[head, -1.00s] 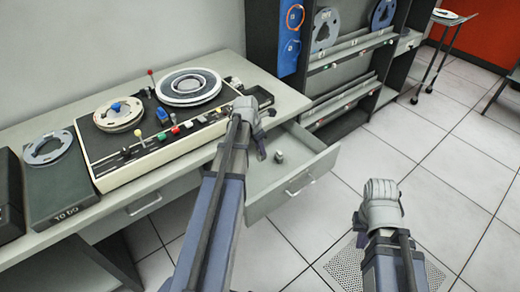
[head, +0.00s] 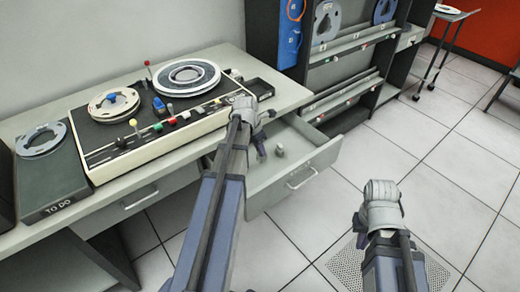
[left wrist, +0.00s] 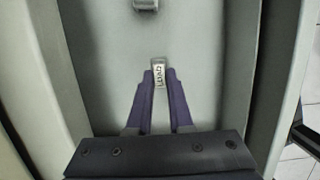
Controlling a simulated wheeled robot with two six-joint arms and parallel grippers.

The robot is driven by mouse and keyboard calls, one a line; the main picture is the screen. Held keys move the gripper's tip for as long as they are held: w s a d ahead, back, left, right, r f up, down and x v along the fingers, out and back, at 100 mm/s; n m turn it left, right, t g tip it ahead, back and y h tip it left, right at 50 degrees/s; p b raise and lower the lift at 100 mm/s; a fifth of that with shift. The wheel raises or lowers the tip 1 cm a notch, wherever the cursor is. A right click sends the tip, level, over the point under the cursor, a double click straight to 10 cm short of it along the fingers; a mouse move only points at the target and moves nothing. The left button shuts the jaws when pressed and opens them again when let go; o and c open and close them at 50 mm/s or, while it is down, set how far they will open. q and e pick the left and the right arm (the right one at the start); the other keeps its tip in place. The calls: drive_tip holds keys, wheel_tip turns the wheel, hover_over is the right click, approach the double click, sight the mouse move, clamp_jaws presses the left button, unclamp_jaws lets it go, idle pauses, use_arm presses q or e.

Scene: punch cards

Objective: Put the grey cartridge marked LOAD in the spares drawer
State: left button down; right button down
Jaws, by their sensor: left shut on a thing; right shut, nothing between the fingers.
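My left gripper (head: 260,147) points down into the open drawer (head: 322,160) under the right end of the desk. In the left wrist view the left gripper (left wrist: 160,88) is shut on a small grey cartridge (left wrist: 159,68) with a pale label that seems to read LOAD, held between the drawer's side walls. Whether it touches the drawer floor I cannot tell. A second grey cartridge (head: 279,152) lies in the drawer, apart from the held one; it shows at the top of the left wrist view (left wrist: 145,5). My right gripper (head: 361,225) is shut and empty over the floor.
A tape deck (head: 150,120) with reels and coloured knobs stands on the desk (head: 285,98). A TO DO tray (head: 60,180) with a reel is at left. A shut drawer (head: 140,200) is beside the open one. A reel rack (head: 345,75) stands behind right.

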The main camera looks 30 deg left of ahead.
sight(258, 154)
use_arm(q)
drive_tip(key=shift+s+a+b+x, duration=0.1)
drive_tip(key=shift+s+b+x, duration=0.1)
drive_tip(key=shift+b+x, duration=0.65)
drive_tip(key=shift+s+a+b+x, duration=0.1)
drive_tip(key=shift+s+b+x, duration=0.1)
drive_tip(key=shift+b+x, duration=0.65)
drive_tip(key=shift+s+b+x, duration=0.15)
drive_tip(key=shift+b+x, duration=0.65)
drive_tip(key=shift+b, duration=0.05)
idle(0.9)
drive_tip(key=c, duration=0.7)
unclamp_jaws()
drive_tip(key=shift+f, duration=0.1)
drive_tip(key=shift+c, duration=0.2)
drive_tip(key=shift+c, duration=0.9)
drive_tip(key=p+v, duration=0.2)
drive_tip(key=w+p+v, duration=0.1)
drive_tip(key=p+v, duration=0.5)
drive_tip(key=shift+w+d, duration=0.35)
drive_tip(key=shift+w, duration=0.05)
drive_tip(key=shift+d, duration=0.1)
